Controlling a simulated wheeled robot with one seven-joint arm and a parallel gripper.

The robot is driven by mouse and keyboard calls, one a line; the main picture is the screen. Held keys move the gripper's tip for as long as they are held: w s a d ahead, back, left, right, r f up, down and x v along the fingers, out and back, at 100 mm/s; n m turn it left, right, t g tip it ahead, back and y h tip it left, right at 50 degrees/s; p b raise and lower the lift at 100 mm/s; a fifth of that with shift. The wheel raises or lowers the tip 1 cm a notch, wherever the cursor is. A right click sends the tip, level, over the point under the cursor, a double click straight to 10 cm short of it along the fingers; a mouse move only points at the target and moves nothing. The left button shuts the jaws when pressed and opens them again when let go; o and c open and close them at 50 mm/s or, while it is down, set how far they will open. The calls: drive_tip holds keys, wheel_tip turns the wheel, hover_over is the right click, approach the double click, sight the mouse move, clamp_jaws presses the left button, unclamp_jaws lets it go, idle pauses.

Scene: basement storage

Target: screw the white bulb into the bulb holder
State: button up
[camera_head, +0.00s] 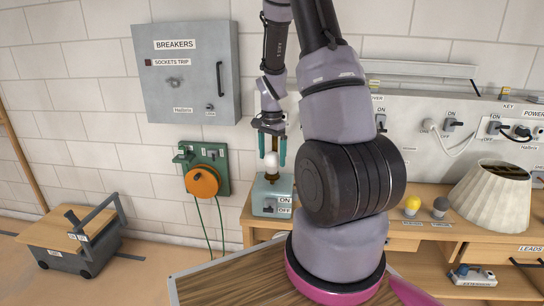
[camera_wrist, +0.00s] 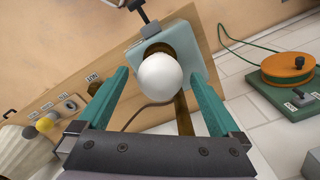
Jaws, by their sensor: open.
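The white bulb (camera_head: 272,160) stands upright on the brass-coloured bulb holder (camera_head: 272,176), which sits on a pale teal box (camera_head: 258,190) with an ON/OFF switch. In the wrist view the white bulb (camera_wrist: 160,78) covers most of the holder's brass socket (camera_wrist: 158,48). How far its thread is in cannot be seen. My gripper (camera_head: 272,157) points down over the bulb, with one teal finger on each side. It is open, and the wrist view shows gaps between the bulb and both fingers.
The box stands at the left end of a wooden bench (camera_head: 424,230). A yellow bulb (camera_head: 411,203), a grey bulb (camera_head: 440,204) and a lampshade (camera_head: 492,196) are to the right. An orange cable reel (camera_head: 202,182) hangs left, below the breaker cabinet (camera_head: 187,72).

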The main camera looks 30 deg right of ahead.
wheel_tip(320, 180, up, 10)
drive_tip(key=shift+r, duration=0.25)
idle(0.8)
drive_tip(key=shift+a+r, duration=0.1)
drive_tip(key=shift+r, duration=0.1)
drive_tip(key=s+a+r+n+t+y, duration=0.1)
drive_tip(key=s+a+r+n+t, duration=0.2)
drive_tip(key=s+a+r, duration=0.3)
drive_tip(key=s+a+r+n+t+y, duration=0.1)
drive_tip(key=s+a+r+n+t, duration=0.3)
drive_tip(key=s+r, duration=0.9)
drive_tip(key=a+r+n, duration=0.1)
drive_tip(key=a+n, duration=0.1)
drive_tip(key=a, duration=0.1)
drive_tip(key=shift+s+r, duration=0.15)
drive_tip(key=shift+s, duration=0.15)
drive_tip(key=shift+c, duration=0.2)
